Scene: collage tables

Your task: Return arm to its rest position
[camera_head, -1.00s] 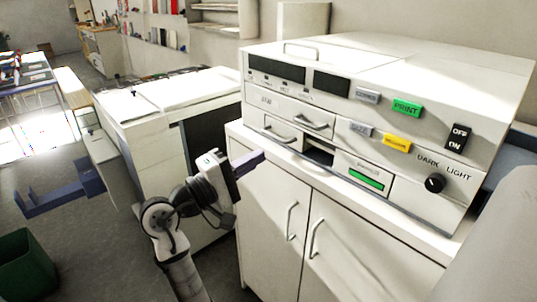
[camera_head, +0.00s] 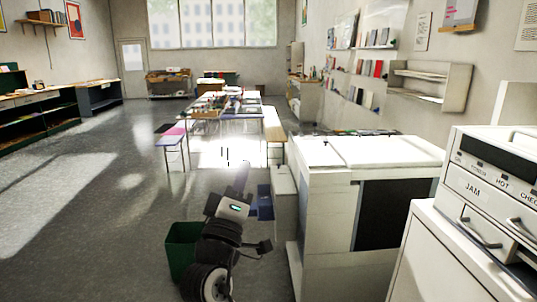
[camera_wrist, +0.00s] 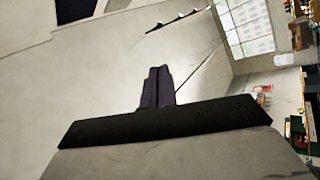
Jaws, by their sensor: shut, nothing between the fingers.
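My gripper (camera_head: 243,178) shows in the head view at the lower middle, at the end of my raised arm, with the floor and the far tables behind it. In the wrist view its two dark fingers (camera_wrist: 157,88) lie side by side, shut with nothing between them. The gripper is apart from everything around it. The white machine with drawers and labels (camera_head: 492,190) stands at the right edge of the head view, well clear of my gripper and partly cut off.
A white copier-like cabinet (camera_head: 327,215) stands right of my arm. A green bin (camera_head: 182,248) is just left of it, and a blue object (camera_head: 264,203) lies behind. Long tables (camera_head: 208,127) are farther off. Open floor (camera_head: 90,215) lies to the left.

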